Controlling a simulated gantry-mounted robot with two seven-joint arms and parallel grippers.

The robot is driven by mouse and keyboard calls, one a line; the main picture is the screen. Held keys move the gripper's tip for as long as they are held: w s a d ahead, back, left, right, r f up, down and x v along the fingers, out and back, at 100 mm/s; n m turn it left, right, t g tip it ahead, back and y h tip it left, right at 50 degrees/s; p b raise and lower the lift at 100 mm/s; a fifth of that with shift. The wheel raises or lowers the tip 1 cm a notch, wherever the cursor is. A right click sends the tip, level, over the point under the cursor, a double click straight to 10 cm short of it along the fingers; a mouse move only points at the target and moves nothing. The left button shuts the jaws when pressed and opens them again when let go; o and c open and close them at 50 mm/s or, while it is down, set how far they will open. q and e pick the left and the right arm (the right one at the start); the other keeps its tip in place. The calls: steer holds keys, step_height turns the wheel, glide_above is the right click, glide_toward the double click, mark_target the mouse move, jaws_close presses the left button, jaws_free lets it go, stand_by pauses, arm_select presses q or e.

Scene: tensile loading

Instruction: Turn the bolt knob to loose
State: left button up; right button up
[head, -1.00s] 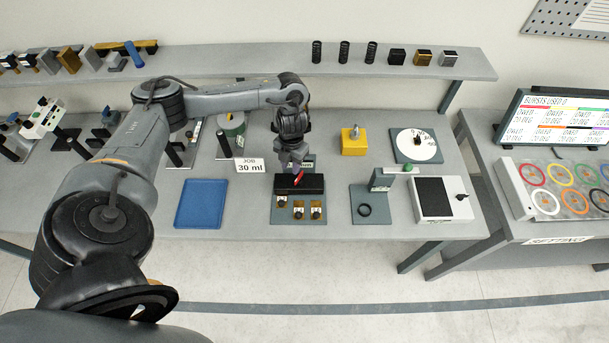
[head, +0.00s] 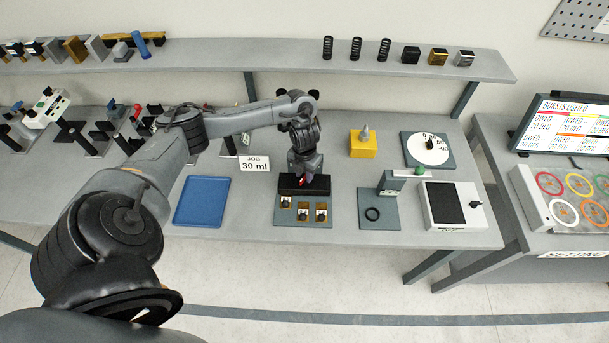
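A black block (head: 289,190) stands on a grey base plate (head: 291,220), with several small metal pieces in front of it. A small red part (head: 302,181) shows at the top of the block; I cannot tell for sure that it is the bolt knob. My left gripper (head: 303,179) points down over this red part and hides most of it. Its fingers are too small and covered to tell whether they are open or shut on it. My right gripper is not in view.
A blue tray (head: 202,201) lies to the left and a "30 ml" job card (head: 254,164) stands behind.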

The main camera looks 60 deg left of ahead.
arm_select(q)
steer(key=shift+f, duration=0.25)
steer(key=shift+c, duration=0.5)
jaws_close()
